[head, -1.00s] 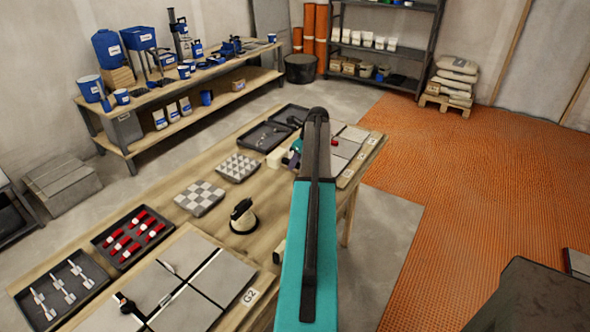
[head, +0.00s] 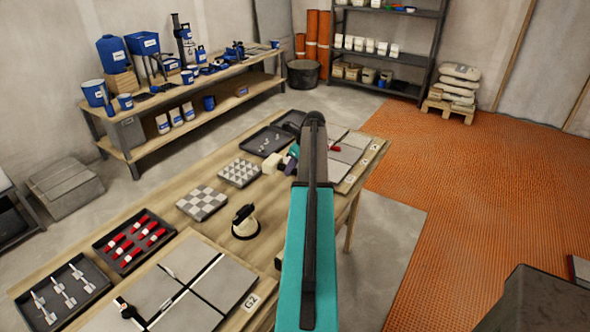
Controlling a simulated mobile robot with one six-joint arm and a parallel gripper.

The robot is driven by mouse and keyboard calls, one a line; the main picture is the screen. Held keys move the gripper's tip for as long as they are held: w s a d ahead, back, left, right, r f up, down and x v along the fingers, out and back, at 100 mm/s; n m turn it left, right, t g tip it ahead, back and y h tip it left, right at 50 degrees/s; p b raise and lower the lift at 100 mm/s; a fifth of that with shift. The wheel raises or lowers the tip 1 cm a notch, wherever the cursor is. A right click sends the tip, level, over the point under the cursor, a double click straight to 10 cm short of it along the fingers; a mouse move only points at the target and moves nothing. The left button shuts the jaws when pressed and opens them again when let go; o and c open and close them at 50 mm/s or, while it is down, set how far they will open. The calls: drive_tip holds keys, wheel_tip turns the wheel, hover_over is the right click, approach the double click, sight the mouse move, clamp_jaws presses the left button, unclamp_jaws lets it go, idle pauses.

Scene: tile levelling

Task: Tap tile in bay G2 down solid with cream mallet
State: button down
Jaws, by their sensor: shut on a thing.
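My gripper (head: 292,160) is mostly hidden behind my dark arm link, over the far part of the workbench. It is shut on what looks like the cream mallet (head: 271,163), whose pale head sticks out to the left. Its handle is largely hidden. The G2 label (head: 251,301) lies at the right edge of the near board. Grey tiles with dark gaps lie there; the tile (head: 226,279) beside the label is in plain view. My gripper is well apart from it, farther up the bench. Whether that tile sits proud cannot be told.
A dark suction cup (head: 244,220) stands between board and gripper. Patterned tile stacks (head: 202,202), a tray of red-handled tools (head: 130,241) and a trowel tray (head: 62,291) line the left. A black-and-white item (head: 127,310) lies on the near board. Another tiled board (head: 345,153) is at the far end.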

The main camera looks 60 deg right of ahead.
drive_tip(key=w+a+r+n+g+y+b, duration=0.1)
drive_tip(key=w+a+n, duration=0.35)
drive_tip(key=a, duration=0.55)
drive_tip(key=w+a+n+g+y, duration=0.1)
drive_tip(key=w+a+n, duration=0.2)
drive_tip(key=w+a, duration=0.45)
drive_tip(key=w+a+r+n+g+y+b, duration=0.15)
drive_tip(key=w+a+n, duration=0.25)
drive_tip(key=a, duration=0.7)
drive_tip(key=a+r+n+g+b, duration=0.1)
drive_tip(key=a+n+g, duration=0.3)
drive_tip(key=a+n, duration=0.9)
drive_tip(key=a+r, duration=0.1)
drive_tip(key=a, duration=1.7)
drive_tip(key=shift+w+a+r+b, duration=0.2)
drive_tip(key=shift+a+b, duration=0.15)
drive_tip(key=shift+a, duration=0.05)
drive_tip(key=shift+s+n, duration=0.15)
drive_tip(key=shift+n, duration=0.1)
